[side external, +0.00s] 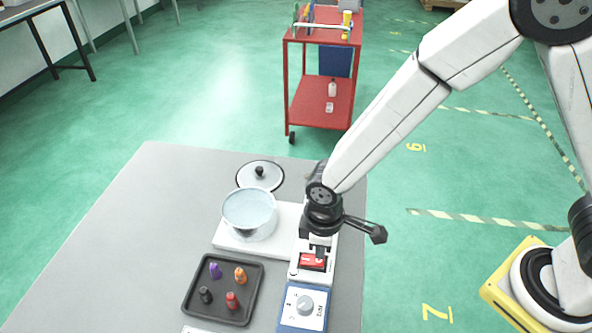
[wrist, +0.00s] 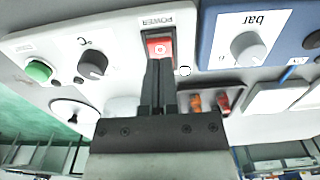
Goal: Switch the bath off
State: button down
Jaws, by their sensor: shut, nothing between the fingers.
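The bath's white control panel (wrist: 120,35) fills the upper left of the wrist view, with a red rocker switch (wrist: 159,46) in a dark frame under the word POWER. A round O mark shows on the red face. The switch also shows in the side view (side external: 312,262), below my gripper (side external: 320,247). In the wrist view my gripper (wrist: 159,64) is shut and empty, its tips in front of the switch's lower part, which they hide. I cannot tell whether they touch it. The bath's round vessel (side external: 249,215) stands on the white base, left of my wrist.
A °C knob (wrist: 93,64) and a green button (wrist: 38,71) sit left of the switch. A blue unit with a bar knob (wrist: 248,48) is close beside. A black tray (side external: 222,289) with several coloured pieces and a loose lid (side external: 259,175) are on the grey table.

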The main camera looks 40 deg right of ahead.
jog(key=shift+f, duration=1.2)
dwell(1.1)
jog(key=shift+r, duration=3.55)
jog(key=s+d+r+m+t, duration=0.1)
jog(key=d+m, duration=0.3)
jog(key=d, duration=0.6)
jog(key=s+d+r+m+t, duration=0.1)
jog(key=d+r+m, duration=0.3)
jog(key=d, duration=0.6)
jog(key=shift+s+d+m+t, duration=0.3)
jog(key=shift+s+m, duration=0.2)
jog(key=shift+s, duration=0.2)
